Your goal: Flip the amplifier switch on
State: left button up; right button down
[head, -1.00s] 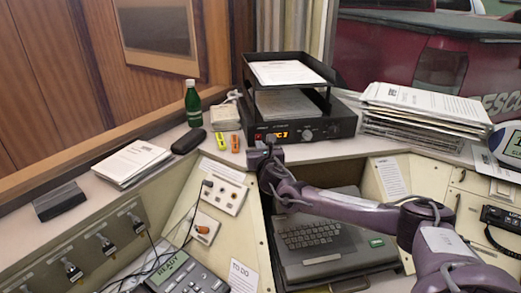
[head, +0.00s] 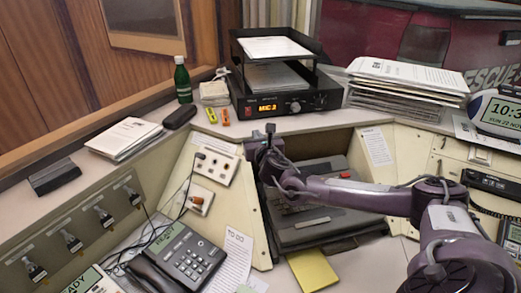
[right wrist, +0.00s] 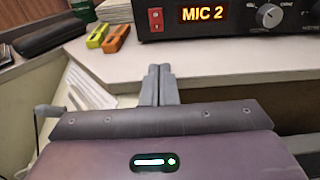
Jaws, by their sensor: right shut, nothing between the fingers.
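The black amplifier (head: 322,103) stands on the back ledge with its amber display lit, reading MIC 2. Its red rocker switch (right wrist: 156,19) is at the left of the front panel in the right wrist view. It also shows small in the head view (head: 248,112). I cannot tell which way the rocker is tipped. My right gripper (right wrist: 159,69) is shut and empty. Its fingertips point towards the panel from below the switch, apart from it, near the ledge's front edge. In the head view it (head: 264,136) is in front of the ledge. My left gripper is not in view.
A black paper tray (head: 273,62) sits on the amplifier. A paper stack (head: 405,88) stands right. A telephone (head: 182,258) is below left. The ledge before the amplifier is clear.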

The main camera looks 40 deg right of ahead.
jog(key=shift+f+b+v, duration=0.15)
jog(key=shift+b+v, duration=0.15)
jog(key=shift+v, duration=1)
jog(key=shift+f+b+v, duration=0.15)
jog(key=shift+b+v, duration=0.1)
jog(key=shift+v, duration=1)
